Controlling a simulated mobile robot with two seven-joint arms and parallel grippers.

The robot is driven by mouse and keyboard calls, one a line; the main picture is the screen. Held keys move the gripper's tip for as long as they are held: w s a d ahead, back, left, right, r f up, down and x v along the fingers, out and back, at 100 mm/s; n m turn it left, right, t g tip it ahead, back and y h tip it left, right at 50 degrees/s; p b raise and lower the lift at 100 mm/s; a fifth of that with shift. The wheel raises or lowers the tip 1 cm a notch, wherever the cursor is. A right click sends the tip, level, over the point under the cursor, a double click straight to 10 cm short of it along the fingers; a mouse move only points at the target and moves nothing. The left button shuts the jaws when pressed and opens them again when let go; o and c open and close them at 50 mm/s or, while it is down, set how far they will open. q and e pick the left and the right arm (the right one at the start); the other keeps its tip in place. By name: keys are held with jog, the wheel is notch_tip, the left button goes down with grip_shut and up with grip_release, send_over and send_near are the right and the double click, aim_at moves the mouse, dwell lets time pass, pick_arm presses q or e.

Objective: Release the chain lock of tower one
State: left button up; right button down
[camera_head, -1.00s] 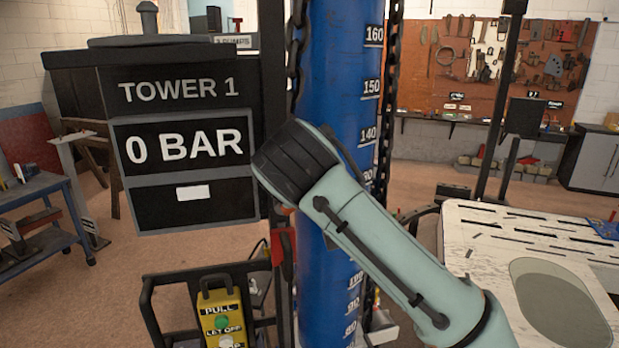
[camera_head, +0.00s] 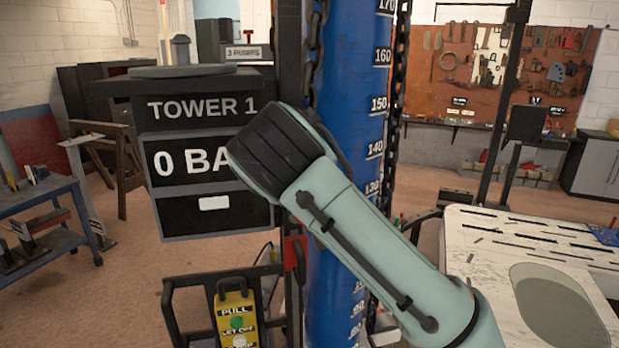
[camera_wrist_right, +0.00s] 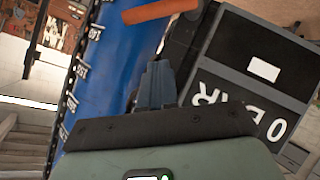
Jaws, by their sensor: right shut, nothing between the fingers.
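Tower one shows in the head view as a blue column (camera_head: 345,90) with white height marks. A dark chain (camera_head: 316,40) hangs along its left side and another chain (camera_head: 401,60) along its right. Beside it is the TOWER 1 sign (camera_head: 200,108), its 0 BAR panel partly covered by my right arm. In the right wrist view my right gripper (camera_wrist_right: 155,82) is shut and empty, between the blue column (camera_wrist_right: 115,65) and the pressure panel (camera_wrist_right: 250,70). An orange-red bar (camera_wrist_right: 158,11) lies beyond the fingertips; I cannot tell whether it is the chain lock. My left gripper is out of view.
A yellow PULL / LET OFF control box (camera_head: 235,318) hangs on a dark frame below the sign. A white slotted table (camera_head: 500,240) stands at the right and a blue workbench (camera_head: 45,205) at the left. Open floor lies between the bench and the frame.

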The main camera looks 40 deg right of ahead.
jog(key=v, duration=0.5)
jog(key=shift+s+d, duration=0.15)
jog(key=shift+s, duration=0.3)
jog(key=shift+s, duration=0.15)
jog(key=shift+f, duration=0.1)
